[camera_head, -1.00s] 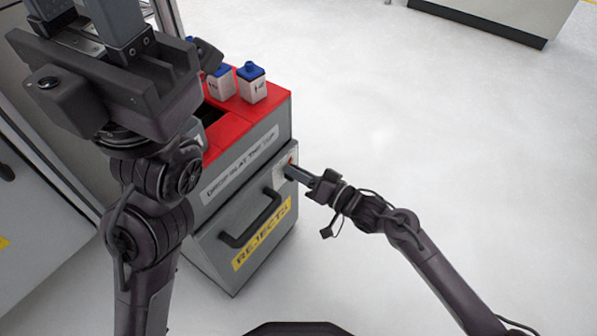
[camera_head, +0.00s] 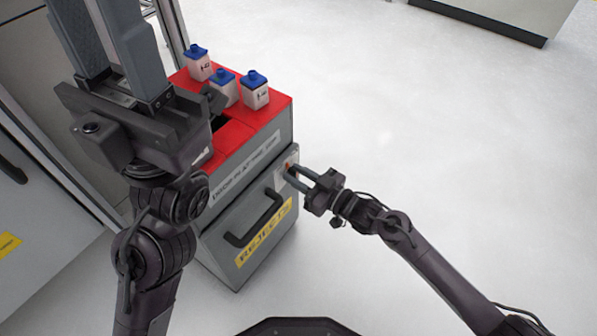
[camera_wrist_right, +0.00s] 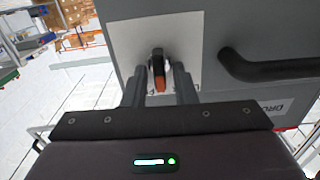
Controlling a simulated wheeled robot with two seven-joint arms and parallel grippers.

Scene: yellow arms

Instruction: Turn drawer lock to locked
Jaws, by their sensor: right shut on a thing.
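The drawer lock is a small knob with an orange-red part on a pale plate at the upper right of the grey drawer front (camera_head: 225,262). In the right wrist view the knob (camera_wrist_right: 159,76) sits between my two dark fingers, its orange tip pointing toward the camera's lower side. My right gripper (camera_head: 294,174) reaches the lock from the right and is shut on the knob; it also shows in the right wrist view (camera_wrist_right: 158,90). My left gripper (camera_head: 105,40) is at the upper left with its fingers apart and pointing up; its tips are out of view.
The cabinet has a red top (camera_head: 275,108) carrying several white bottles with blue caps (camera_head: 255,92). A black drawer handle (camera_head: 255,222) lies left of the lock, above a yellow REJECTS label (camera_head: 265,238). The floor at right is clear.

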